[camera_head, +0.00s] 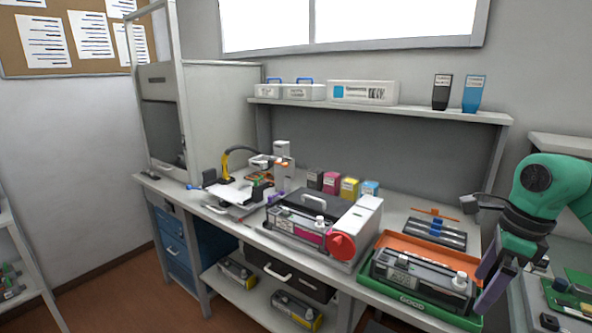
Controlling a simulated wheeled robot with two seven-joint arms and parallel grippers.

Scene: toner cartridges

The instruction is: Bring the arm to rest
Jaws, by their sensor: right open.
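My right arm comes in from the right edge, green with a dark wrist. My right gripper (483,292) points down with its purple-grey fingers apart and nothing visible between them. It is at the right end of the green tray (412,303), in front of part of it. A dark toner cartridge (420,272) with a white cap lies in that tray, with an orange tray (425,246) behind it. I cannot tell whether the fingers touch the tray or cartridge. My left gripper is not in view.
A boxy machine (365,222) with a red cone-shaped part stands mid-bench beside small toner boxes (331,182). A dark rack (436,232) sits behind the trays. A shelf (400,109) overhangs the bench's back. A second surface (535,315) with green boards lies at right.

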